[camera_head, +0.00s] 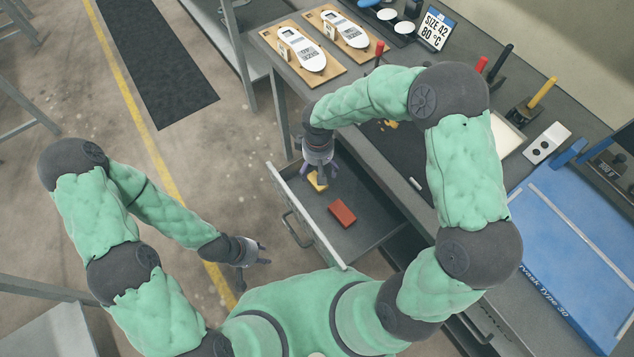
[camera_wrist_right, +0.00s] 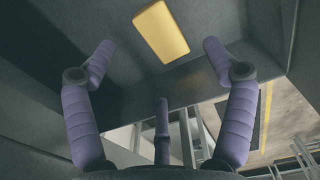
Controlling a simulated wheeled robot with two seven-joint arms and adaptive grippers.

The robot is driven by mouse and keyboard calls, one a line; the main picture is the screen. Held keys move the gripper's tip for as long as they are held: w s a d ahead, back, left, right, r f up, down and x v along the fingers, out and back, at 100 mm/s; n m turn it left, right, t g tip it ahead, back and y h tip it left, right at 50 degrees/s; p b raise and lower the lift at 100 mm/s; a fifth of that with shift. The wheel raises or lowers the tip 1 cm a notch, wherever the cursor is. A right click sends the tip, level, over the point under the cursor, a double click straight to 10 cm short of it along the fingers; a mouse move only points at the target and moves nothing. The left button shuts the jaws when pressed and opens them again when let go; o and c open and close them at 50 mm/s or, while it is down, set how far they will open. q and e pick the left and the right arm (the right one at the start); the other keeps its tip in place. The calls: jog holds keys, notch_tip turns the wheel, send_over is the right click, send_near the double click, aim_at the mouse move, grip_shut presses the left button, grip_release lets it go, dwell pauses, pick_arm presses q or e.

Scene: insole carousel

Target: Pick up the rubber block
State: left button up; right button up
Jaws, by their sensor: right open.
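A yellow block (camera_head: 317,181) lies in the open drawer (camera_head: 372,228), near its far left corner. A red block (camera_head: 342,214) lies nearer the middle of the drawer. I cannot tell by sight which block is rubber. My right gripper (camera_head: 320,172) is over the drawer beside the yellow block and partly covers it. In the right wrist view, my gripper (camera_wrist_right: 160,60) has its fingers spread and empty, with the yellow block (camera_wrist_right: 161,31) ahead between the fingertips, apart from them. The red block is out of that view. My left gripper (camera_head: 266,254) is open and empty, left of the drawer.
The drawer's front wall (camera_head: 305,215) and handle (camera_head: 296,229) stand toward the left. The workbench (camera_head: 400,160) is above the drawer on the right, with insole boards (camera_head: 302,52), tools and a blue mat (camera_head: 570,260).

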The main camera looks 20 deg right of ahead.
jog(key=f+b, duration=0.2)
jog(key=f, duration=0.3)
jog(key=shift+s+d+f+b, duration=0.15)
jog(key=shift+s+b, duration=0.1)
jog(key=shift+b, duration=0.15)
jog(key=c, duration=1.3)
